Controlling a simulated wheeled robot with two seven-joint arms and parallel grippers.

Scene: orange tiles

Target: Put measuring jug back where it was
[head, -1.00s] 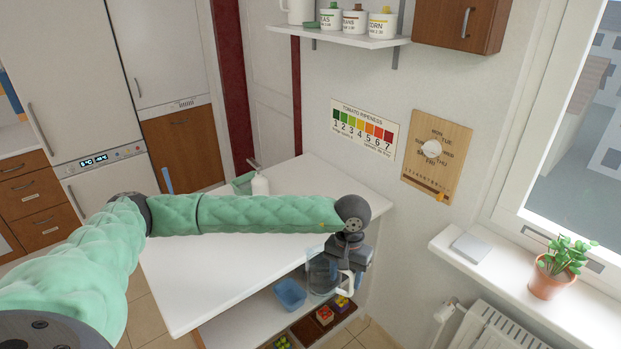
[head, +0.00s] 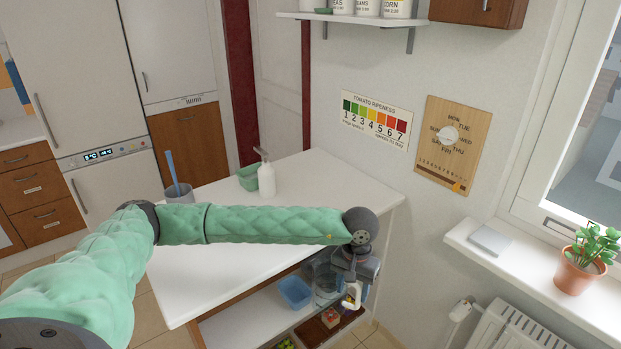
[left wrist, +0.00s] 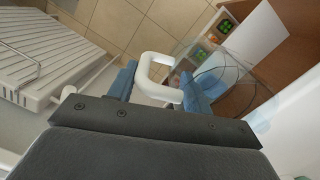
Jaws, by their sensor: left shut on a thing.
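The measuring jug (head: 324,278) is clear with a white handle. It is at the right end of the white table unit, below the tabletop level and by the open shelf. In the left wrist view the white handle (left wrist: 146,72) sits between the blue fingers, and the clear jug body (left wrist: 228,80) extends to the right. My left gripper (head: 352,288) is shut on the handle; it also shows in the left wrist view (left wrist: 160,88). The gripper and arm hide part of the jug. My right gripper is not in view.
The white tabletop (head: 220,268) holds a soap bottle (head: 266,180), a green bowl (head: 248,178) and a grey pot (head: 180,192). A blue container (head: 295,292) stands on the shelf below, left of the jug. A radiator (head: 510,325) and windowsill (head: 530,275) are at right.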

